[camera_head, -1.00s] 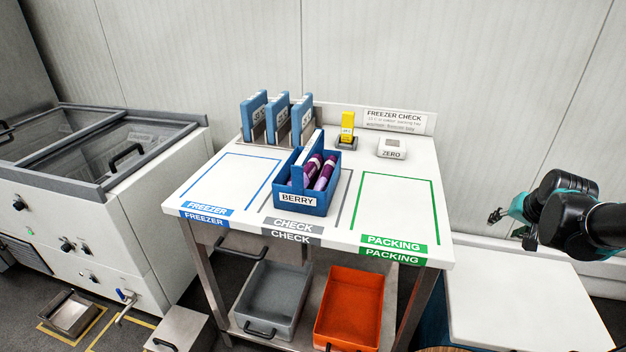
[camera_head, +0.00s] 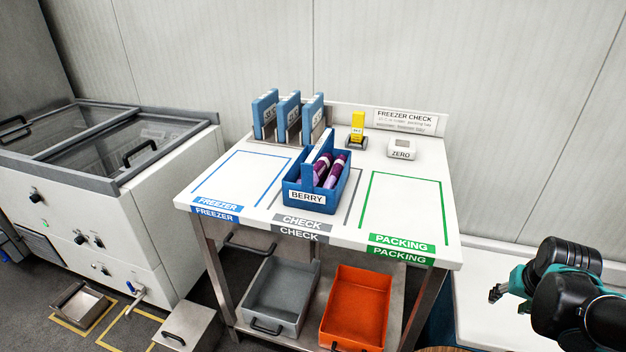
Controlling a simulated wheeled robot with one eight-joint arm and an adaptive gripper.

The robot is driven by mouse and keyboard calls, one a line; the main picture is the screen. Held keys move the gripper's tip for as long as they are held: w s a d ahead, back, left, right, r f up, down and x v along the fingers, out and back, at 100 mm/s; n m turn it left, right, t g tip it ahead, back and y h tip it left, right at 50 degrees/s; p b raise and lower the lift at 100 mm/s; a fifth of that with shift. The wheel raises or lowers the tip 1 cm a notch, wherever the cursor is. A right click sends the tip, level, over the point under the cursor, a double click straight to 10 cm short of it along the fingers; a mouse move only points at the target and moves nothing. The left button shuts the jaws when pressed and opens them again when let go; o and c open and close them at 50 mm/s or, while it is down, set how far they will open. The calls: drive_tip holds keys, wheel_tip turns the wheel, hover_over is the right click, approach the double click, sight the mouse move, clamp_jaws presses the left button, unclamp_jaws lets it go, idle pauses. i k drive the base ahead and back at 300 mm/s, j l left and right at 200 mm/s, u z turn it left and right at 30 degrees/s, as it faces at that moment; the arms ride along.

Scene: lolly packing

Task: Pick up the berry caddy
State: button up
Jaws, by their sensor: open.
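The berry caddy (camera_head: 311,198) is a blue open box with a tall divider handle and a white BERRY label on its front. It stands upright in the grey CHECK area of the white table (camera_head: 262,220). Purple lollies (camera_head: 333,173) lie in it. My gripper (camera_head: 504,293) is at the right edge of the view, beyond the table's right side and well apart from the caddy. Its fingers are small in view, and it is open with nothing visible in it.
Blue ice-pack plates (camera_head: 288,118) stand in a rack behind the caddy. A yellow device (camera_head: 357,125) and a ZERO box (camera_head: 402,149) sit at the back. The FREEZER and PACKING areas are empty. Grey (camera_head: 277,297) and orange (camera_head: 355,308) bins sit below. A chest freezer (camera_head: 100,195) stands left.

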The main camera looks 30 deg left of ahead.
sight(316, 181)
drive_tip(key=l+u, duration=0.1)
drive_tip(key=u, duration=1.25)
